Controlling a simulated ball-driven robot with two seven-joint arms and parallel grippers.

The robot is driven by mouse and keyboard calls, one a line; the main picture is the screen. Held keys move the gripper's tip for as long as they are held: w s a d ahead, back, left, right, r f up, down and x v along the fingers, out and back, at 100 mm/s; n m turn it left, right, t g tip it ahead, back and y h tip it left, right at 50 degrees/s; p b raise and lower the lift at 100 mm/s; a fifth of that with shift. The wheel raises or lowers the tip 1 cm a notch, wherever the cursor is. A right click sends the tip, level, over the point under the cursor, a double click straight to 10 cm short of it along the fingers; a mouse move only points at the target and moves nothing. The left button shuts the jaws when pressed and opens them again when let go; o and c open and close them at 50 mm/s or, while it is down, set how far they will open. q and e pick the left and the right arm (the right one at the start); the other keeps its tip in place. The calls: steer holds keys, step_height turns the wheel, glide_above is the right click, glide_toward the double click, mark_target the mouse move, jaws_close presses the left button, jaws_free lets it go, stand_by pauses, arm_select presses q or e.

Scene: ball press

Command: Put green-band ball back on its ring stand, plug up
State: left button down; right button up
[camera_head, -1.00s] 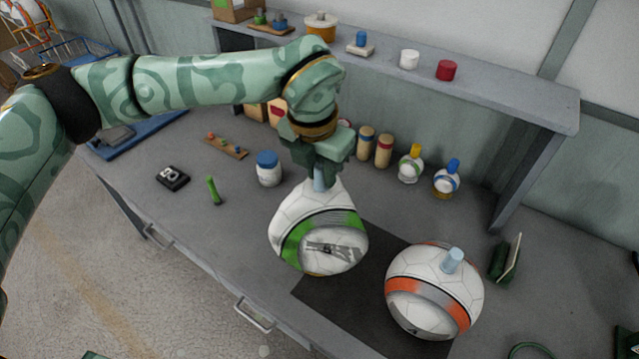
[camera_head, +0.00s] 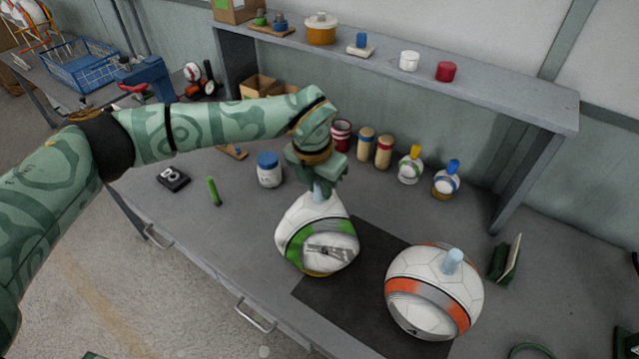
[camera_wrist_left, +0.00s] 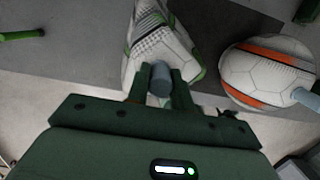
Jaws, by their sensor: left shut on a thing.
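The green-band ball (camera_head: 304,212) is white with a green and grey band and looks drawn up toward its plug. My left gripper (camera_head: 318,184) is above it, shut on its pale blue plug (camera_head: 319,193), which points up. In the left wrist view the plug (camera_wrist_left: 160,78) sits between the two fingers (camera_wrist_left: 160,88), with the ball (camera_wrist_left: 150,45) beyond. A thin gold edge, perhaps the ring stand (camera_head: 318,273), shows under the ball; I cannot tell whether the ball rests on it. My right gripper is out of view.
A raised shelf (camera_head: 480,90) spans the back.

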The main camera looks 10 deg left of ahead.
arm_select(q)
steer(key=shift+f, duration=0.1)
steer(key=shift+f, duration=0.1)
steer(key=c, duration=1.2)
jaws_free()
steer(key=shift+c, duration=0.2)
steer(key=shift+r, duration=0.4)
step_height(320, 180, up, 12)
steer(key=s, duration=0.2)
steer(key=shift+a+f, duration=0.25)
steer(key=shift+a, duration=0.1)
steer(key=shift+w, duration=0.1)
